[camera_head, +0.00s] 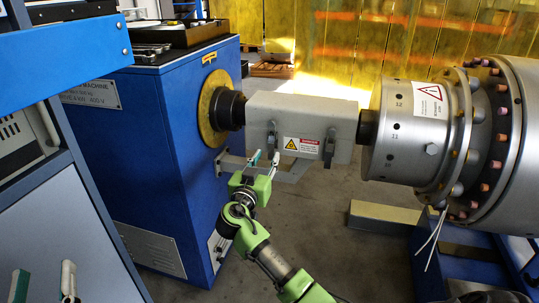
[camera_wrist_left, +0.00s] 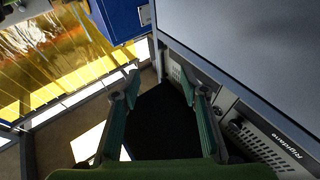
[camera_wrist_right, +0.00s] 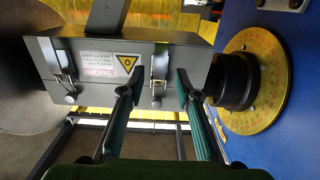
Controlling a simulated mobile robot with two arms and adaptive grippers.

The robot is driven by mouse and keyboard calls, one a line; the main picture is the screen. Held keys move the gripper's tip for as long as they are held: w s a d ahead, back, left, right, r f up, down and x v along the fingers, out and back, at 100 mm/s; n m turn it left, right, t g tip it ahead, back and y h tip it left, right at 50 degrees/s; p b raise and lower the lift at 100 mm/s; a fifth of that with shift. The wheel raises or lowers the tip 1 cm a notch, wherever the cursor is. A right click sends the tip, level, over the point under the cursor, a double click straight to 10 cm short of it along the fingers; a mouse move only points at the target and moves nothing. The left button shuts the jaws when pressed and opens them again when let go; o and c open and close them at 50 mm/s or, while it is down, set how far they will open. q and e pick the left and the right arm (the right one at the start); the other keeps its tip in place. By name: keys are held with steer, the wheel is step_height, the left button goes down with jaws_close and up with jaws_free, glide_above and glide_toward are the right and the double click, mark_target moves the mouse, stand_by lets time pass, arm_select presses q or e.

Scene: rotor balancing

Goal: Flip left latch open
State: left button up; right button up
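The grey housing (camera_head: 300,120) carries two latches on its near face. The left latch (camera_head: 271,138) is on the side by the blue machine; it also shows in the right wrist view (camera_wrist_right: 160,68), hanging down along the face. The right latch (camera_head: 329,147) hangs similarly. My right gripper (camera_head: 265,158) is open just below the left latch. In the right wrist view its fingertips (camera_wrist_right: 156,82) stand on either side of the latch's lower end; contact cannot be told. My left gripper (camera_head: 44,272) is open and empty at the lower left, also in its wrist view (camera_wrist_left: 160,87).
The blue machine (camera_head: 160,120) with a yellow ring (camera_head: 213,105) stands left of the housing. A large metal rotor (camera_head: 415,130) is on the right. A bracket (camera_head: 290,174) lies below the housing. A grey cabinet (camera_head: 70,235) is near my left gripper.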

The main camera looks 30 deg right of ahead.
mark_target(270, 150)
arm_select(q)
steer(key=shift+s+r+t+h, duration=0.15)
steer(key=shift+s+r+t, duration=0.1)
steer(key=shift+r, duration=0.25)
steer(key=shift+s+r+t+h, duration=0.1)
steer(key=shift+s+r+t, duration=0.15)
steer(key=shift+r, duration=0.25)
steer(key=shift+s+r+t+h, duration=0.15)
steer(key=shift+r+t, duration=0.15)
steer(key=shift+r, duration=0.2)
arm_select(e)
steer(key=shift+x, duration=2.05)
jaws_close()
